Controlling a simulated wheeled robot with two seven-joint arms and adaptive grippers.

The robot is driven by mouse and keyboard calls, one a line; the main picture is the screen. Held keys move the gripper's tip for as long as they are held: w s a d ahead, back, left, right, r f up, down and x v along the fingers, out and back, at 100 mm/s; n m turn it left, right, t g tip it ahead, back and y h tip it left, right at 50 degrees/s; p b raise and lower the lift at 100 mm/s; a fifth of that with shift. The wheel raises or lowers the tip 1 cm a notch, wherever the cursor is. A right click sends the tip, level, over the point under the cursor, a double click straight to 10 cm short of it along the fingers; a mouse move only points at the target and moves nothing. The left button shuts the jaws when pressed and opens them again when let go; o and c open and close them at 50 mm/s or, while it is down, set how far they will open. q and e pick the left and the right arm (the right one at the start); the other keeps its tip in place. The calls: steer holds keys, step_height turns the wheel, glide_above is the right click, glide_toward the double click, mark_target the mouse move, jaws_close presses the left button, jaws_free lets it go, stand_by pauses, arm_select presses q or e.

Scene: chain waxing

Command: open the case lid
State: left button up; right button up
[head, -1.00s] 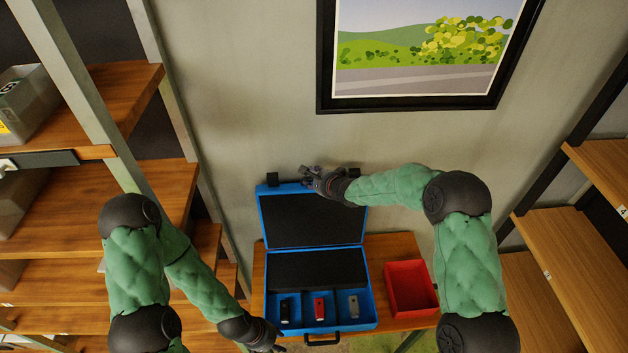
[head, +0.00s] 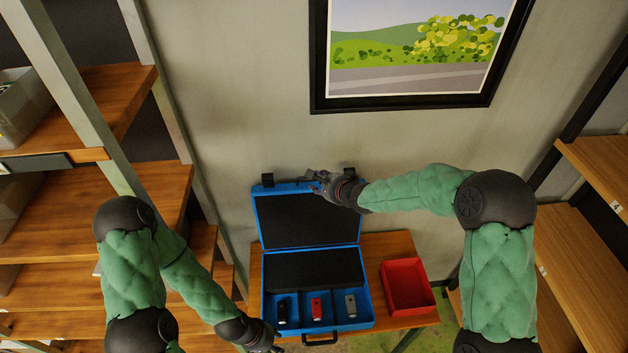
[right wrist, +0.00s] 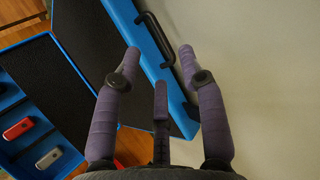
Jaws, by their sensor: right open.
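The blue case (head: 367,290) stands on the small wooden table. Its lid (head: 256,222), lined in black foam, stands open and leans back toward the wall. My right gripper (head: 315,181) is at the lid's top edge. In the right wrist view its fingers (right wrist: 160,58) are open and apart, with the lid's blue rim and black handle (right wrist: 155,40) between and beyond them; I cannot tell whether they touch. My left gripper (head: 276,341) is low by the case's front left corner; its fingers are too small and dark to read.
The case base holds a black, a red (head: 316,308) and a grey small item in compartments. A red open bin (head: 408,286) is right of the case. Shelves (head: 120,250) flank both sides, and the wall with a framed picture (head: 415,104) is close behind the lid.

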steer(key=v, duration=0.4)
steer(key=shift+s+d+r, duration=0.15)
steer(key=shift+s+r, duration=0.05)
steer(key=shift+r, duration=0.05)
stand_by(0.3)
